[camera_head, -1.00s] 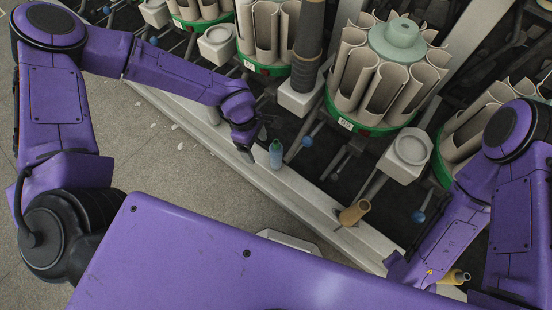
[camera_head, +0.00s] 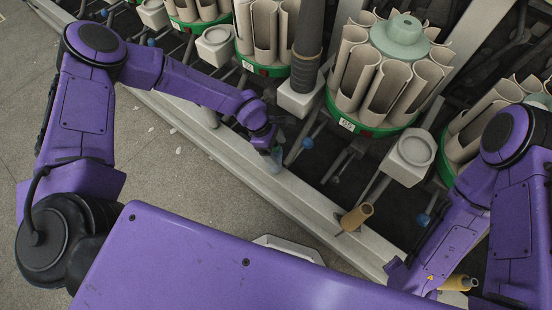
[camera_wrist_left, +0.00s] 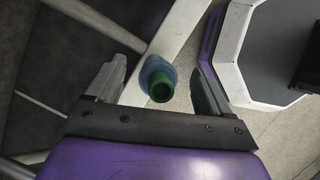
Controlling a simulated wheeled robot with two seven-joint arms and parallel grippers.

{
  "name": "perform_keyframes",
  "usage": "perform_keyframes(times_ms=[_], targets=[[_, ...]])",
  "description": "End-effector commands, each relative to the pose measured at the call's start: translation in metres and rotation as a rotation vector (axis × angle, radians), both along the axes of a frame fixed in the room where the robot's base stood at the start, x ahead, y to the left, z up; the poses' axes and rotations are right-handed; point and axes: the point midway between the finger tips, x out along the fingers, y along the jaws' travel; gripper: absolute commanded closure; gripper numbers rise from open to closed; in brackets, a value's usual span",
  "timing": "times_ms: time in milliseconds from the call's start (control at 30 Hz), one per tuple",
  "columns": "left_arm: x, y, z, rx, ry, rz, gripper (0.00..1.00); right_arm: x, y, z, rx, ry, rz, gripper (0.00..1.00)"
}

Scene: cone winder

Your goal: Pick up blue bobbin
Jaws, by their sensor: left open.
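The blue bobbin (camera_wrist_left: 158,78) stands on the machine's pale rail, seen from above in the left wrist view, with a green top opening. It lies between the two spread fingers of my left gripper (camera_wrist_left: 157,88), with a gap on each side. In the head view the bobbin (camera_head: 276,160) is mostly hidden by my left gripper (camera_head: 268,148), which is over it. My left gripper is open. My right arm comes in at the lower right of the head view; its fingers cannot be made out.
A tan bobbin (camera_head: 356,216) sits along the rail (camera_head: 240,156) to the right, and a yellowish one (camera_head: 460,283) is near my right arm. Green-based magazines (camera_head: 372,128) with cream tubes line the machine behind. Bare floor (camera_head: 170,190) lies in front of the rail.

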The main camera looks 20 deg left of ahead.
Motion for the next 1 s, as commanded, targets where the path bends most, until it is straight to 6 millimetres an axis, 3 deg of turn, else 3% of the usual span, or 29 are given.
perform_keyframes(times_ms=[33,67,200,233,533,667,867,1000], targets=[[0.000,0.000,0.000,0.000,0.000,0.000,0.19,0.000,0.000,0.000,0.000,0.000,0.000,1.00],[0.000,0.000,0.000,0.000,0.000,0.000,0.25,0.000,0.000,0.000,0.000,0.000,0.000,1.00],[0.000,0.000,0.000,0.000,0.000,0.000,0.71,0.000,0.000,0.000,0.000,0.000,0.000,1.00],[0.000,0.000,0.000,0.000,0.000,0.000,0.74,0.000,0.000,0.000,0.000,0.000,0.000,1.00],[0.000,0.000,0.002,0.000,-0.001,0.000,0.74,0.000,0.000,0.000,0.000,0.000,0.000,1.00],[0.001,0.000,0.013,-0.002,-0.003,0.001,0.74,0.000,0.000,0.002,0.000,0.000,0.000,1.00],[0.001,0.000,0.058,-0.002,-0.005,0.001,0.74,0.000,0.000,0.009,0.000,0.000,0.000,1.00],[0.002,0.000,0.104,-0.003,-0.006,0.002,0.74,0.000,0.000,0.015,0.000,0.000,0.000,1.00]])
